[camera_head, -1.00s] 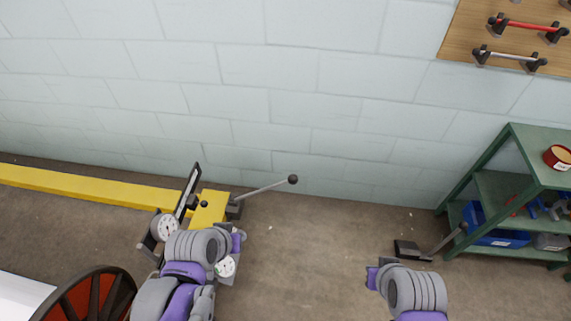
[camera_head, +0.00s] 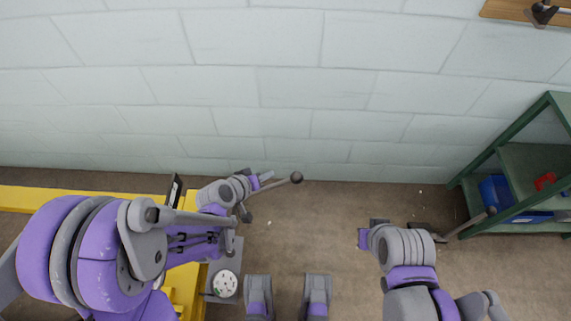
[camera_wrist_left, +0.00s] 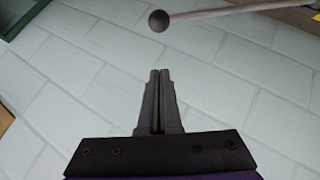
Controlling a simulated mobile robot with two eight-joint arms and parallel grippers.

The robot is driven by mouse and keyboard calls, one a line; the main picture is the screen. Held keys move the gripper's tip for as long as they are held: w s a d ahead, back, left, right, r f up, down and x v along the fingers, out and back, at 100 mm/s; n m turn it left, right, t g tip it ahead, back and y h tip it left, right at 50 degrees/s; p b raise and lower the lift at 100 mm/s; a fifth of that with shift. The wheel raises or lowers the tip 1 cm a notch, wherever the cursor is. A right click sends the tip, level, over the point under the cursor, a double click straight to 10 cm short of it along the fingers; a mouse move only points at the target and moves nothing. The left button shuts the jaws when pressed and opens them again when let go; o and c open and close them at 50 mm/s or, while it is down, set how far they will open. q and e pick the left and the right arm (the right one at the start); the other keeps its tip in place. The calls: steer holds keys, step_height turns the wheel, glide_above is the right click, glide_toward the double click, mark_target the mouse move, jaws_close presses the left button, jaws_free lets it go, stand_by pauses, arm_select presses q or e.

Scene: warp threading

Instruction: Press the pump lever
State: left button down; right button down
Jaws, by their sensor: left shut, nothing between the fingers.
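The pump lever (camera_head: 279,184) is a thin grey rod with a dark ball knob (camera_head: 297,177), sticking out to the right from the unit at the end of the yellow beam. My left gripper (camera_head: 262,179) is shut and empty, close beside the rod and left of the knob. In the left wrist view, my left gripper's closed fingers (camera_wrist_left: 160,74) point towards the knob (camera_wrist_left: 159,20), with a visible gap between them. The lever's base is partly hidden by my left arm. My right gripper (camera_head: 366,236) is away to the right; its fingers are not clear.
The yellow beam (camera_head: 110,200) runs along the wall at left. A white dial (camera_head: 225,284) sits below my left forearm.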

arm_select(q)
steer(key=shift+w+f, duration=0.15)
steer(key=shift+w, duration=0.05)
steer(key=s+d+f+b+x, duration=0.1)
steer(key=s+b+x, duration=0.1)
steer(key=x, duration=1.1)
steer(key=shift+f+b, duration=0.15)
steer(key=shift+b, duration=0.2)
steer(key=shift+s, duration=0.1)
steer(key=shift+d, duration=0.1)
